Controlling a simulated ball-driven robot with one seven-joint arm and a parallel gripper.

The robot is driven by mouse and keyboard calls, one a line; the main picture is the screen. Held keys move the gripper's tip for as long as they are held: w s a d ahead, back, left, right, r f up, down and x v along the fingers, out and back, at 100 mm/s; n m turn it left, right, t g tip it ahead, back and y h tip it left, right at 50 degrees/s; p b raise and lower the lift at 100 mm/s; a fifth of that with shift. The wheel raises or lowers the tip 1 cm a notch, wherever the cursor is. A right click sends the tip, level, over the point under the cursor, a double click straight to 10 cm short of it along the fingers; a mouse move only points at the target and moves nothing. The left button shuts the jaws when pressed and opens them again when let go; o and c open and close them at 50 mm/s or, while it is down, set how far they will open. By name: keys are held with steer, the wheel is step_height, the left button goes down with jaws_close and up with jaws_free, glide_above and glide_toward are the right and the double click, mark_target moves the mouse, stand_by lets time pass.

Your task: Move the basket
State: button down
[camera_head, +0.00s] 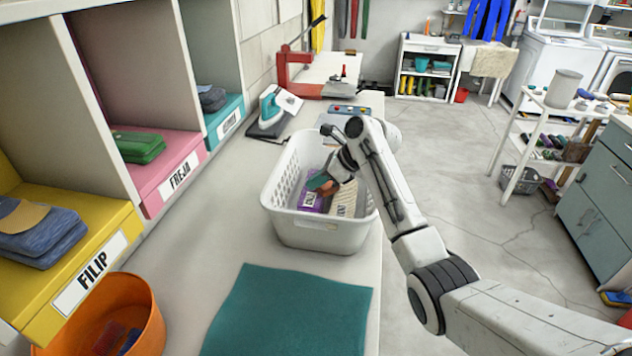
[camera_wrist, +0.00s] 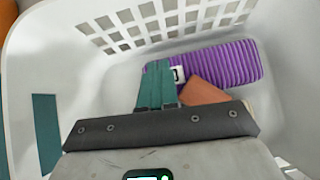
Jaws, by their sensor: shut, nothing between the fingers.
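The white basket (camera_head: 318,232) stands upright on the long grey bench, with slotted sides. It holds a purple ribbed folded cloth (camera_head: 310,201) with a white label, a cream striped item (camera_head: 343,198) and a small orange-brown item (camera_wrist: 205,90). My gripper (camera_head: 317,182) reaches down into the basket from above, with its teal fingers close together over the contents. In the wrist view, the fingers (camera_wrist: 158,78) are side by side in front of the purple cloth, and the basket wall (camera_wrist: 285,70) surrounds them. I cannot tell whether they touch the cloth.
A teal mat (camera_head: 290,312) lies on the bench in front of the basket. An orange bin (camera_head: 148,325) is at lower left, beside labelled cubbies (camera_head: 175,178). An iron (camera_head: 270,108) and a control box (camera_head: 345,110) stand behind the basket.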

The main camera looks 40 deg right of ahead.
mark_target(289, 198)
steer(key=x, duration=0.7)
